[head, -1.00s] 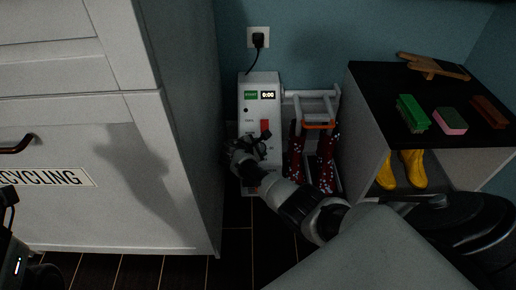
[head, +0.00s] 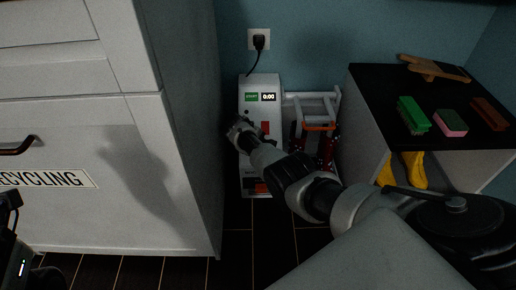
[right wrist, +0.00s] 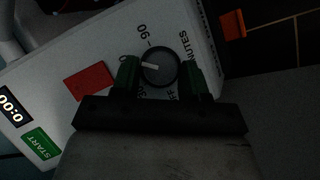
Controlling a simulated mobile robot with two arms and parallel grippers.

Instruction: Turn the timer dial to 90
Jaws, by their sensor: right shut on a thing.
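The white timer box (head: 273,83) stands against the wall, with a green START label and a display reading 0:00. In the right wrist view, the round dark timer dial (right wrist: 166,77) has a white pointer aimed left in the picture, toward the red switch (right wrist: 90,82). The "90" mark (right wrist: 143,33) is above the dial, to the pointer's upper right. My right gripper (right wrist: 160,76) is shut on the dial, with a green-padded finger on each side. In the head view my right gripper (head: 240,129) hides the dial. My left gripper (head: 10,205) is partly visible at the left edge; its opening is unclear.
A white cabinet (head: 150,190) stands close on the left. A boot rack (head: 318,97) is right of the box. The black-topped shelf (head: 385,85) at right holds brushes and a sponge, with yellow boots (head: 413,168) below.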

